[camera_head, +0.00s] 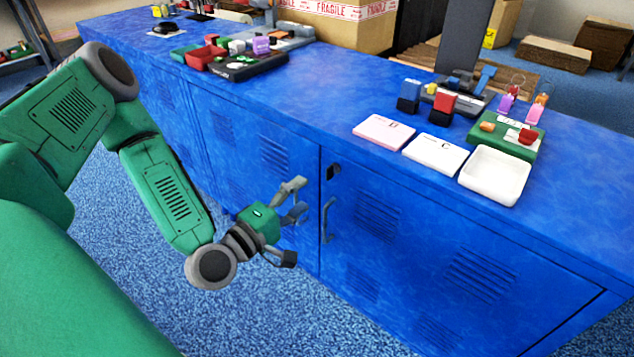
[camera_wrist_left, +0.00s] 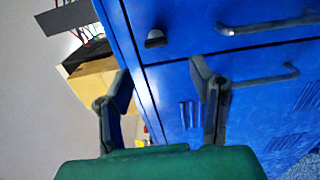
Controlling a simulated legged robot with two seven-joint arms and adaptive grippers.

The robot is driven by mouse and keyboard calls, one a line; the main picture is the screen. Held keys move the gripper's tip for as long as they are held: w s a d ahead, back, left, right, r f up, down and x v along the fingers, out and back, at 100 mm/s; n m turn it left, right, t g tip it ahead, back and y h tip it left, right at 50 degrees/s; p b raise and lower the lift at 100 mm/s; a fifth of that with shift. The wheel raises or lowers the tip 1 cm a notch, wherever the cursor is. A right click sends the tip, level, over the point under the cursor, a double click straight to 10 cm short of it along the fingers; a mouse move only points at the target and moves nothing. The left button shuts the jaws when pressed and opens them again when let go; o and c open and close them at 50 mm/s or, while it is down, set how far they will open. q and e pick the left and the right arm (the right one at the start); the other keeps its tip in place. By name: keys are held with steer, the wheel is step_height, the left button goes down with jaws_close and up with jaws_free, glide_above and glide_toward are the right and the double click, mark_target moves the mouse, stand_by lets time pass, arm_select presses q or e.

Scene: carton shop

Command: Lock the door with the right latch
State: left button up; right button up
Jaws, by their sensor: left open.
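The blue cabinet (camera_head: 420,250) has two doors meeting at a vertical seam, and both look closed. The dark right latch (camera_head: 333,171) sits high on the right door, above its curved handle (camera_head: 327,220). In the left wrist view, turned sideways, the latch (camera_wrist_left: 155,38) is a dark knob near the top, with the right door's handle (camera_wrist_left: 270,25) to its right. The left door's handle (camera_wrist_left: 270,78) is lower. My left gripper (camera_head: 296,222) is open and empty in front of the left door, beside the seam and below the latch. Its fingers (camera_wrist_left: 160,75) are apart. My right gripper is out of view.
The cabinet top holds a white tray (camera_head: 495,174), a pink card (camera_head: 384,131), a white card (camera_head: 435,153) and several small parts. A cardboard box (camera_head: 340,25) stands behind. The blue carpet (camera_head: 255,310) in front is clear.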

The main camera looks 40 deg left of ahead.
arm_select(q)
steer(key=shift+s+a, duration=0.15)
steer(key=shift+s, duration=1.3)
steer(key=s+d+f+m+g+h, duration=0.1)
steer(key=s+d+f+m+g, duration=0.4)
steer(key=s+f+m+g, duration=0.3)
steer(key=s+d+f+m+g+h, duration=0.1)
steer(key=s+d+f+m+g, duration=0.5)
steer(key=f, duration=0.4)
steer(key=s+a+m+g+y, duration=0.3)
steer(key=s+a+m, duration=0.1)
steer(key=a, duration=0.2)
step_height(320, 180, up, 13)
steer(key=p, duration=1.4)
steer(key=shift+s+r, duration=0.15)
steer(key=shift+r, duration=0.05)
